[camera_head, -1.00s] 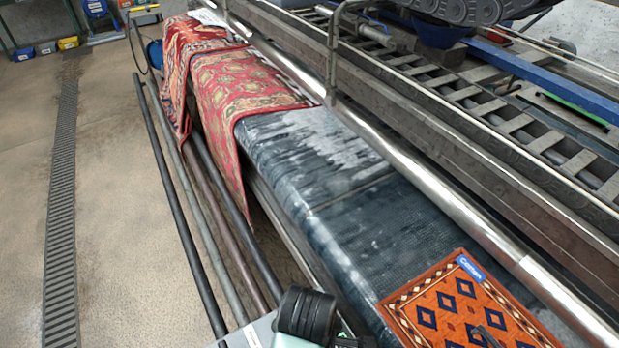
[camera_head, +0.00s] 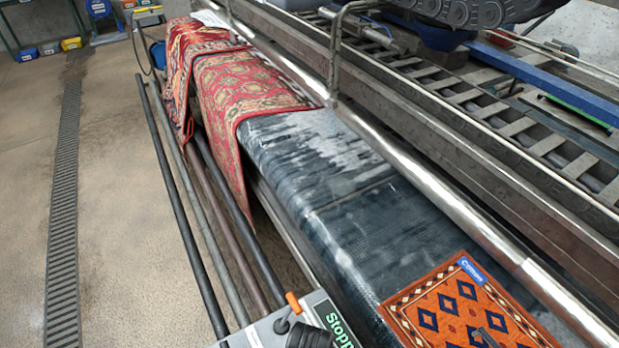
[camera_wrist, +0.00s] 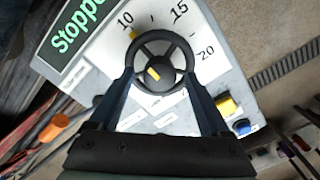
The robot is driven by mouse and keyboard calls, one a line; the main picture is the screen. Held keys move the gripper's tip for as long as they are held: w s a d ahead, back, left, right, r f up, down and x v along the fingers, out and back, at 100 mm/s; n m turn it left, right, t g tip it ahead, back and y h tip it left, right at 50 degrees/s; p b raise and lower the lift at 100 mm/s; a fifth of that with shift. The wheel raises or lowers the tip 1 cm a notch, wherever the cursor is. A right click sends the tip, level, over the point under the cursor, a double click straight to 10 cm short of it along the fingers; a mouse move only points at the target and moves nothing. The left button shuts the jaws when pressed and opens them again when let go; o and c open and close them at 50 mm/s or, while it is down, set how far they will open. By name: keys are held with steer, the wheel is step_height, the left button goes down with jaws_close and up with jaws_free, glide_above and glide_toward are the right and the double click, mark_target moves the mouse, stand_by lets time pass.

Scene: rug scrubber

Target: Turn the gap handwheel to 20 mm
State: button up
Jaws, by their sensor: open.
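The black gap handwheel (camera_wrist: 181,53) sits on a light grey panel (camera_wrist: 228,72) in the wrist view. The printed numbers 10, 15 and 20 run around its upper and right side. A small yellow mark on its upper left rim is close to the 10. Another yellow mark is by its hub. My gripper (camera_wrist: 159,78) is open, with one dark finger on each side of the wheel's lower half. I cannot tell whether the fingers touch the rim. In the head view the handwheel cannot be made out.
A green-lettered display (camera_wrist: 76,30) reads "Stopped"; it also shows in the head view (camera_head: 336,322). An orange-tipped lever (camera_head: 292,302) stands beside it. Yellow (camera_wrist: 227,106) and blue (camera_wrist: 242,127) controls lie right of the wheel. An orange rug (camera_head: 450,305) lies on the machine bed.

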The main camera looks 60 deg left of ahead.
jaws_close()
steer(key=shift+r, duration=0.1)
stand_by(0.3)
steer(key=shift+m+p, duration=0.85)
steer(key=shift+m, duration=0.25)
steer(key=m+p, duration=0.1)
steer(key=m, duration=0.2)
steer(key=shift+r+m+p, duration=0.1)
steer(key=shift+m+p, duration=0.2)
steer(key=shift+p, duration=0.1)
steer(key=m+p, duration=0.2)
steer(key=m, duration=0.4)
steer(key=m+p, duration=0.1)
steer(key=m, duration=0.4)
steer(key=shift+m, duration=0.4)
steer(key=m+p, duration=0.1)
steer(key=m, duration=0.4)
steer(key=shift+m, duration=0.7)
